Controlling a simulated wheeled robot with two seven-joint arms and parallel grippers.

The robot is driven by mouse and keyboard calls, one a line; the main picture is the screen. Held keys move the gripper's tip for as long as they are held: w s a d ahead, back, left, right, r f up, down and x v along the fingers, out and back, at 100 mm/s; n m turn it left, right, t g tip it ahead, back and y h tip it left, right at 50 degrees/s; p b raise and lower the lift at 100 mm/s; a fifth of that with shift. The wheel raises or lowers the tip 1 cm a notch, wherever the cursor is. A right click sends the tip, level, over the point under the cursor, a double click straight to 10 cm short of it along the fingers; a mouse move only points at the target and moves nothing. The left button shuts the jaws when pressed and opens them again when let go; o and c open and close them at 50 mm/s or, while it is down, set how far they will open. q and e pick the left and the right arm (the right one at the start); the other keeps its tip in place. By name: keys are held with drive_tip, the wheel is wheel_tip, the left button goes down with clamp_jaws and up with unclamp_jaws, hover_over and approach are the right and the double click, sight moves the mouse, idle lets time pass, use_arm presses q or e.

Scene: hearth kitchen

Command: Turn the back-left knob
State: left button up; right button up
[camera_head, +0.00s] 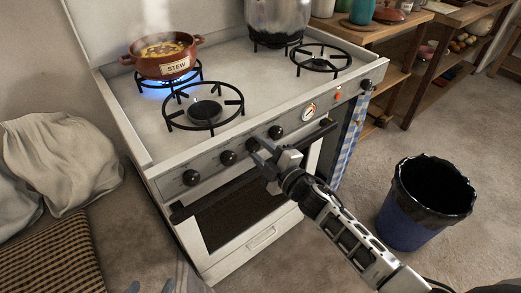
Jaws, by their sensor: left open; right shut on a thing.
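A row of black knobs runs along the stove's front panel: a far-left knob (190,177), a second knob (228,157), a third knob (252,145), a fourth knob (275,131) and a far-right knob (366,85). I see no readable label saying which is the back-left knob. My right gripper (259,152) is at the third knob from the left and shut on it; its fingers partly cover it. The back-left burner (183,84) has a blue flame under a red stew pot (163,57).
A large metal pot (275,20) stands on the back-right burner. The front-left burner (204,111) and front-right burner (321,60) are bare. The oven handle (190,207) runs below the knobs. A blue bin (405,232) stands right of my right arm; pale sacks (65,160) lie left.

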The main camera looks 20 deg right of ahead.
drive_tip(key=o, duration=1)
drive_tip(key=v, duration=1.6)
